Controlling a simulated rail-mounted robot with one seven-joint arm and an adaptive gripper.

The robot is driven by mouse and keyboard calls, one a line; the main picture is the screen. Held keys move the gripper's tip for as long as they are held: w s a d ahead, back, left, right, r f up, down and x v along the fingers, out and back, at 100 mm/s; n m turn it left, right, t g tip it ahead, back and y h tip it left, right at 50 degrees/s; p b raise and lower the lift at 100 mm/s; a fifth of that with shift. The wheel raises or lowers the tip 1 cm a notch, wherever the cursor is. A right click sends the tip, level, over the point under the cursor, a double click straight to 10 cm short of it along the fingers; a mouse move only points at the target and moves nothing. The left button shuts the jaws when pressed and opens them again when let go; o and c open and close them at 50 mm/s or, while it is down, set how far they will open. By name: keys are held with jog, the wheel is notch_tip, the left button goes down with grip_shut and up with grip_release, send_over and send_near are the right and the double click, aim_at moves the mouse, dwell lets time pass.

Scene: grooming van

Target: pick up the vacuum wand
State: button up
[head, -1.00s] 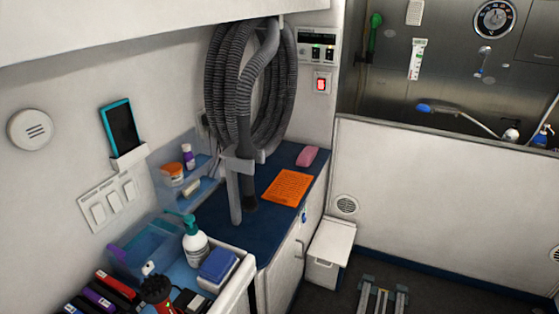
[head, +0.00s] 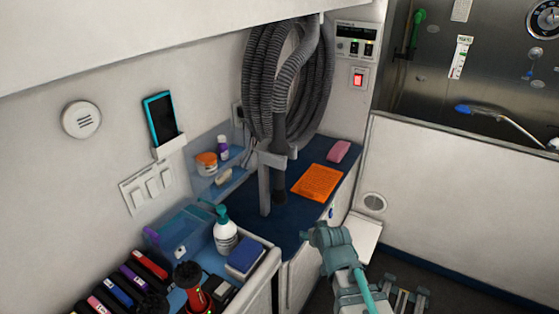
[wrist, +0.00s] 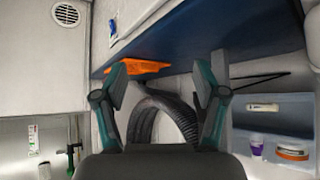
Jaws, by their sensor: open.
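The vacuum wand (head: 279,128) is a dark tube at the end of the ribbed grey hose (head: 312,75). It hangs upright at a grey bracket (head: 264,190), its lower tip close to the blue counter. In the wrist view, which looks upside down, the ribbed hose (wrist: 172,108) shows between and beyond my fingers; I cannot clearly make out the wand there. My gripper (wrist: 168,68) is open, with nothing between its fingertips. In the head view my arm is at the lower right, right of the counter and apart from the wand; the fingertips are not clear there.
An orange sheet (head: 317,183) and a pink block (head: 339,151) lie on the blue counter (head: 305,212). A clear shelf (head: 208,180) with jars, a pump bottle (head: 225,235) and a blue block (head: 245,255) stand to the left. A low partition wall (head: 460,200) rises at right.

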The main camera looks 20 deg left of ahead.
jog(key=w+a+r+t+y, duration=0.15)
jog(key=a+r, duration=0.25)
jog(key=r, duration=0.5)
jog(key=w+a+r+t+y, duration=0.15)
jog(key=a+r, duration=0.25)
jog(key=r, duration=0.5)
jog(key=n+t+y+p, duration=0.1)
jog(key=t+y, duration=0.2)
jog(key=t, duration=0.1)
send_near(281, 125)
jog(key=w+a, duration=0.1)
jog(key=p+x, duration=0.1)
jog(key=x, duration=0.4)
jog(key=shift+w+a+f+p, duration=0.1)
jog(key=shift+w+a+p, duration=0.15)
jog(key=shift+a+p, duration=0.05)
jog(key=p+x, duration=0.2)
jog(key=x, duration=0.2)
jog(key=shift+w+d, duration=0.1)
jog(key=shift+d, duration=0.05)
jog(key=shift+w+a, duration=0.3)
jog(key=shift+w, duration=0.1)
jog(key=c, duration=1.2)
grip_shut()
jog(key=shift+d, duration=0.15)
